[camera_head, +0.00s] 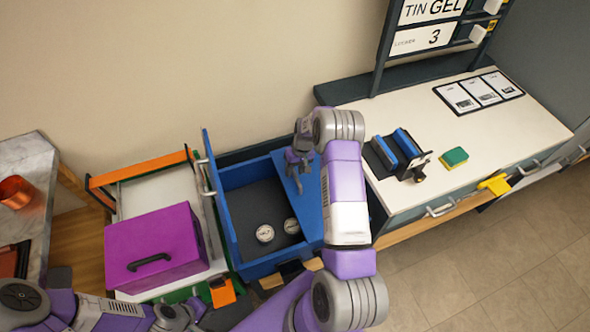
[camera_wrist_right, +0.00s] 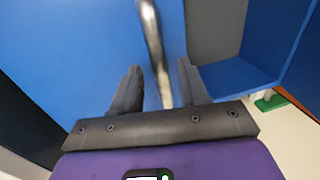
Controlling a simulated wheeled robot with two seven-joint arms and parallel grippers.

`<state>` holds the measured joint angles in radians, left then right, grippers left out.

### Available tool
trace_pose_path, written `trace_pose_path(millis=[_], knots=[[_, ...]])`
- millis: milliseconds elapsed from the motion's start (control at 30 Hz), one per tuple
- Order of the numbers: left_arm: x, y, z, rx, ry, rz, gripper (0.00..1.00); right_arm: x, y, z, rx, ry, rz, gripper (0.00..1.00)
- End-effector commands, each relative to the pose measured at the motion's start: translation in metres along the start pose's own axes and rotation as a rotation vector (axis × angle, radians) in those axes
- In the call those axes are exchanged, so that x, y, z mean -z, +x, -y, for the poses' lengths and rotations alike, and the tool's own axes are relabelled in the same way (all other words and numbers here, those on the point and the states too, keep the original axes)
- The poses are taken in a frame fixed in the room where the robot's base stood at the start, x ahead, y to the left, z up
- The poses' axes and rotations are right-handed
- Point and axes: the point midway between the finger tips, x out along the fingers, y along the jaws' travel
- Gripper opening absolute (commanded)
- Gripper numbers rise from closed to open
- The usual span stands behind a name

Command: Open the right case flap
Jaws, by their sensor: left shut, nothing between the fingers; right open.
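The blue case (camera_head: 262,268) stands in the middle of the head view. Its left flap (camera_head: 221,212) stands up on the left side. Its right flap (camera_head: 296,190) lies over the right part of the opening, partly hidden by my right arm. My right gripper (camera_head: 297,158) is open over this flap near its far end. In the right wrist view, a metal bar handle (camera_wrist_right: 155,50) on the blue flap (camera_wrist_right: 65,60) runs between the spread fingers (camera_wrist_right: 160,88). I cannot tell whether they touch it. My left gripper (camera_head: 192,309) is shut and empty at the bottom left.
Two round tins (camera_head: 264,233) lie in the case. A purple box (camera_head: 155,235) sits left of it in an orange and green framed tray. A white-topped counter (camera_head: 500,130) on the right holds a blue-and-black holder (camera_head: 396,150) and a sponge (camera_head: 454,157).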

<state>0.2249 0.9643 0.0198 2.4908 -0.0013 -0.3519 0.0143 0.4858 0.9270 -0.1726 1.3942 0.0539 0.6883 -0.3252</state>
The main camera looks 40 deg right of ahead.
Motion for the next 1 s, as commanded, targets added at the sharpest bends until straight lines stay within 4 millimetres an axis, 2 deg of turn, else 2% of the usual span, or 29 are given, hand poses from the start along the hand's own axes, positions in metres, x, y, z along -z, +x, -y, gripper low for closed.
trace_pose_path(millis=[233,500,533,1000], knots=[[0.0001,-0.0001,-0.0001,0.000,0.000,0.000,0.00,0.0000,0.0009,0.0001,0.000,0.000,0.000,0.44],[0.0001,0.0000,-0.0001,0.000,0.000,0.000,0.00,-0.0002,0.0008,0.0001,0.000,0.000,0.000,0.03],[0.0001,0.0000,-0.0001,0.000,0.000,0.000,0.00,-0.0002,0.0008,0.0001,0.000,0.000,0.000,0.00],[0.0001,0.0017,0.0006,0.000,0.000,0.000,0.00,-0.0006,-0.0039,-0.0025,0.022,0.004,0.000,0.00]])
